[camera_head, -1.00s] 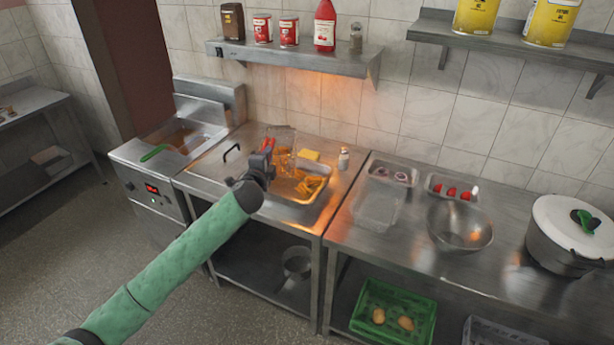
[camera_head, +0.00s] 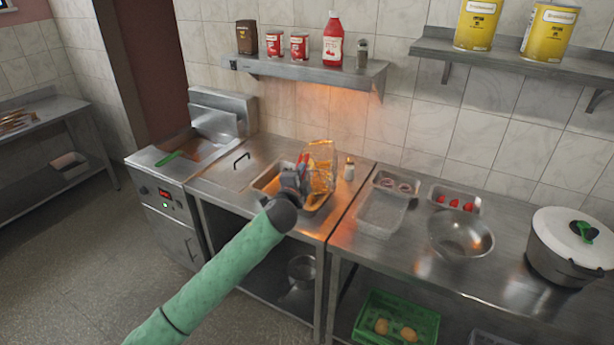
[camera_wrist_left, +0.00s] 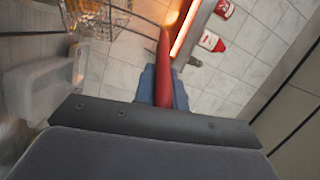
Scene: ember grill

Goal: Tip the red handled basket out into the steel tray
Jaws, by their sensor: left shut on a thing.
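The red handled basket (camera_head: 322,160) is a wire mesh basket over the right part of the steel tray (camera_head: 264,184). It looks steeply tilted. Golden fries show through and below its mesh; I cannot tell how many are in the basket and how many in the tray. My left gripper (camera_head: 298,178) is shut on the basket's handle, above the tray. In the left wrist view the red handle (camera_wrist_left: 164,72) runs between the blue-grey fingers, and the basket's mesh (camera_wrist_left: 98,16) shows at the top left. The gripper hides part of the tray. My right gripper is not in view.
A fryer (camera_head: 195,150) stands to the left. A small shaker (camera_head: 349,169) stands close right of the basket. A clear tub (camera_head: 382,213), a steel bowl (camera_head: 460,237) and a white pot (camera_head: 570,245) stand further right. A loaded shelf (camera_head: 310,70) hangs above.

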